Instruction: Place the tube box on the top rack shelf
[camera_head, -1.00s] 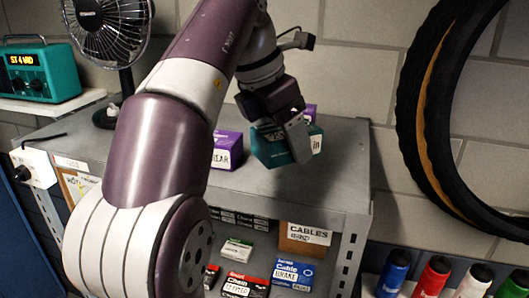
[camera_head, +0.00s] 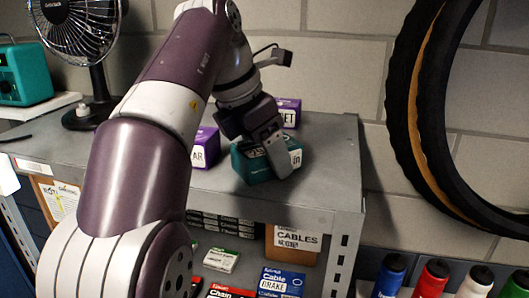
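The tube box is a teal box with a white label (camera_head: 246,168) at the top rack shelf (camera_head: 325,170), near its front right part. My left gripper (camera_head: 268,152) reaches over it from above and behind. One grey finger lies across the box's labelled near face; the other finger is hidden. The gripper looks shut on the box. The box's underside is very close to the shelf top; I cannot tell whether it touches fully. My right gripper is not in view.
Purple boxes stand behind (camera_head: 288,112) and left (camera_head: 205,148) of the teal box. A fan (camera_head: 82,35) and a teal radio (camera_head: 22,75) are at left. A cables box (camera_head: 293,243) and small boxes sit below. A tyre (camera_head: 425,110) hangs right. The shelf's right end is clear.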

